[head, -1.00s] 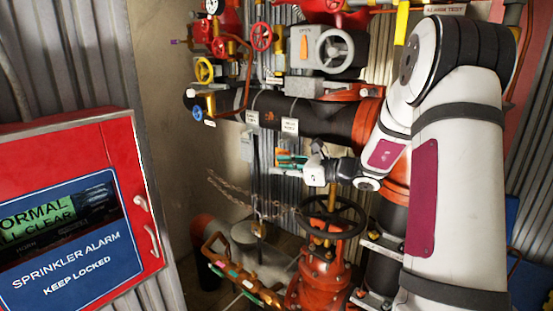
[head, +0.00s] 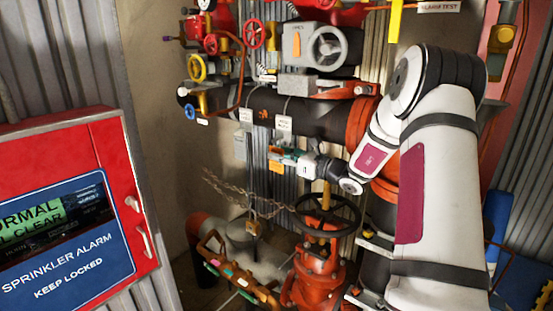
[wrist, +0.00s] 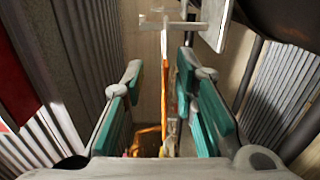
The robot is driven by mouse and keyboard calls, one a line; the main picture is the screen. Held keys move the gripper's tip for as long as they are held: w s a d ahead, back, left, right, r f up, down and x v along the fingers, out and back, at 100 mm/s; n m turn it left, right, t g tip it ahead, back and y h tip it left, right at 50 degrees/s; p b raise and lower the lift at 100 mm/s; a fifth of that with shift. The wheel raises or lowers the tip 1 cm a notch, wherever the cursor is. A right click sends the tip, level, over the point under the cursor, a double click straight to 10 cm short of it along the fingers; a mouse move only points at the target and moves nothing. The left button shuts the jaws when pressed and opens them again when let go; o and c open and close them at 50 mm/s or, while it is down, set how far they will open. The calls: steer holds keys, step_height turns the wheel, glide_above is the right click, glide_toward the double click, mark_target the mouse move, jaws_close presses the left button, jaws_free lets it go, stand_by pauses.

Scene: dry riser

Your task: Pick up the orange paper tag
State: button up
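The orange paper tag (wrist: 166,95) shows nearly edge-on in the wrist view, as a thin upright orange strip between my fingers. It hangs below a pale bar or fitting. My gripper (wrist: 165,112) is open, with teal finger pads on both sides of the tag and a visible gap to each. In the head view my gripper (head: 285,156) is in front of the ribbed wall, below the black pipe. A small orange patch that looks like the tag (head: 276,165) shows at its fingertips there. The tag's lower end is hard to make out.
A black handwheel (head: 328,214) on a red valve stands just below my gripper. A chain (head: 235,193) hangs to its left. White tags (head: 284,123) hang from the black pipe (head: 312,118) above. A red alarm cabinet (head: 120,165) stands at the left.

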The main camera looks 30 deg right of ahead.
steer(key=shift+d+p+x, duration=0.15)
steer(key=shift+p+x, duration=0.1)
steer(key=shift+x, duration=1.15)
steer(key=shift+d+p+x, duration=0.1)
steer(key=shift+p+x, duration=0.1)
steer(key=shift+x, duration=1.2)
jaws_close()
